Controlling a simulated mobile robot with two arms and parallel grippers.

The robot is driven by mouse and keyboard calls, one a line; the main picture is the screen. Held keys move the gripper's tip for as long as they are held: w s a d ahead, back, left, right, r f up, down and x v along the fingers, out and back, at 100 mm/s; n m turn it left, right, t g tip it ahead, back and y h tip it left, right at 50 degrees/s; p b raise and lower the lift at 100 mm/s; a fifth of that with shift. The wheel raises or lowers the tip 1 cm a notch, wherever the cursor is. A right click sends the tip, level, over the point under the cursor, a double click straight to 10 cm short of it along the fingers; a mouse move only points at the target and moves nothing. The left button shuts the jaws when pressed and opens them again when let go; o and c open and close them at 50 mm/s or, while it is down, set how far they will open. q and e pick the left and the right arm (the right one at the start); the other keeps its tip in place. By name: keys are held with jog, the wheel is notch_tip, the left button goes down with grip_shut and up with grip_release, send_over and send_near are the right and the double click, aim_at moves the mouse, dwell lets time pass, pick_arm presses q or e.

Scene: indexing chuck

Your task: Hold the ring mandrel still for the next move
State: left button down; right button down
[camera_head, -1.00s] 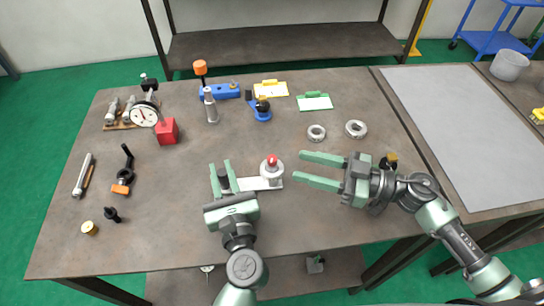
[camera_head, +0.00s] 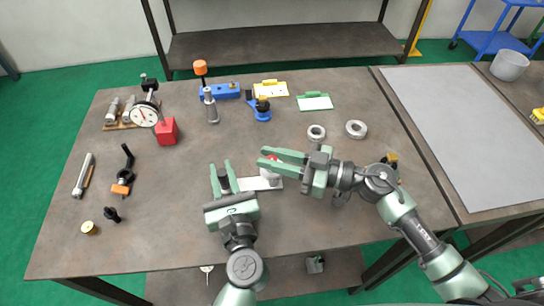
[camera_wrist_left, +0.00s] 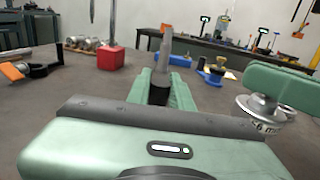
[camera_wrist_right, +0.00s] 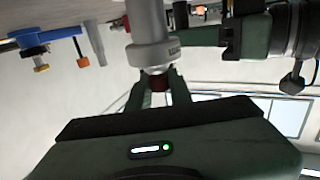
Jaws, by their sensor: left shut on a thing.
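A pale fixture plate (camera_head: 262,184) lies near the table's front, with a black post (camera_head: 224,184) at its left end and a silver round body (camera_wrist_right: 152,54) with a red cap (camera_head: 271,158) at its right end. My left gripper (camera_head: 221,172) is shut on the black post, seen between its fingers in the left wrist view (camera_wrist_left: 158,90). My right gripper (camera_head: 268,159) is open, with its fingertips at either side of the red cap. I cannot tell whether they touch it. A tapered silver post (camera_head: 210,106) stands upright further back. Which piece is the ring mandrel is not certain.
Two metal rings (camera_head: 317,132) (camera_head: 356,129) lie behind my right gripper. A dial gauge (camera_head: 144,114) with a red block (camera_head: 167,131) stands at the back left. A black clamp (camera_head: 124,175) lies at the left.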

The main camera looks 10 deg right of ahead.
aim_at(272, 158)
jog(key=shift+w+n+g+y, duration=0.1)
jog(key=shift+n+g+y, duration=0.4)
jog(key=shift+g, duration=0.4)
jog(key=shift+n+g, duration=1.1)
jog(key=shift+g, duration=0.3)
jog(key=c, duration=1.3)
grip_release()
jog(key=shift+o, duration=0.2)
notch_tip(272, 158, up, 10)
